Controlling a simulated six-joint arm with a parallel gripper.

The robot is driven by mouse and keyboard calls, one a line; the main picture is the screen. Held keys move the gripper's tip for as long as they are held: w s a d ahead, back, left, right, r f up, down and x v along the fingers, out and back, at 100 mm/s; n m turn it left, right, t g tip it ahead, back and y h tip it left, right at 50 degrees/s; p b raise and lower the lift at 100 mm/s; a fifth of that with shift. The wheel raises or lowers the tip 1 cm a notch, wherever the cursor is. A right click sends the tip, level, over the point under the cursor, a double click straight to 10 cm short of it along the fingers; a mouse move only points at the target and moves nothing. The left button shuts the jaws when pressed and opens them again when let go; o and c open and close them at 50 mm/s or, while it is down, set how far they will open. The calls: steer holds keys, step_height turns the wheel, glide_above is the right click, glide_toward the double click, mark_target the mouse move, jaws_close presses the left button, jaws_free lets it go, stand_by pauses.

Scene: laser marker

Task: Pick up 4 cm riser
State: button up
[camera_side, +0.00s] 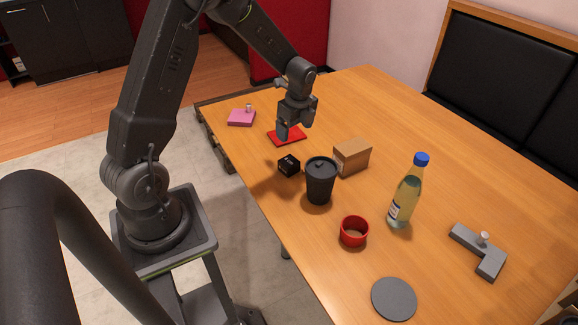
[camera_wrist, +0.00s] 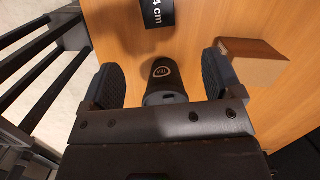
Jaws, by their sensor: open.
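The 4 cm riser (camera_side: 289,166) is a small black block on the wooden table, just left of the black cup. In the wrist view the riser (camera_wrist: 158,16) is at the top edge, cut off, with its white "4 cm" label showing. My gripper (camera_side: 294,127) is open and empty above the red plate, behind the riser in the side view and apart from it. In the wrist view the two fingers of my gripper (camera_wrist: 163,70) stand wide apart, with the black cup (camera_wrist: 164,82) visible in the gap between them.
The black lidded cup (camera_side: 319,182) and a cardboard box (camera_side: 352,157) stand close right of the riser. The red plate (camera_side: 298,137) and a pink knobbed piece (camera_side: 241,118) lie behind. A red ring (camera_side: 354,231), bottle (camera_side: 406,195), grey disc (camera_side: 394,299) and grey L-shaped piece (camera_side: 480,250) are further off.

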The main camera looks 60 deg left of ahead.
glide_toward(289, 161)
steer(key=f, duration=0.2)
steer(key=a+f, duration=0.1)
steer(key=f, duration=0.2)
steer(key=shift+f, duration=0.1)
steer(key=shift+s+a+f, duration=0.1)
steer(key=shift+a+f, duration=0.05)
steer(key=shift+f, duration=1.15)
steer(key=shift+a+f, duration=0.15)
steer(key=shift+f, duration=1.15)
steer(key=shift+c, duration=0.3)
steer(key=c, duration=1.1)
steer(key=shift+r, duration=0.15)
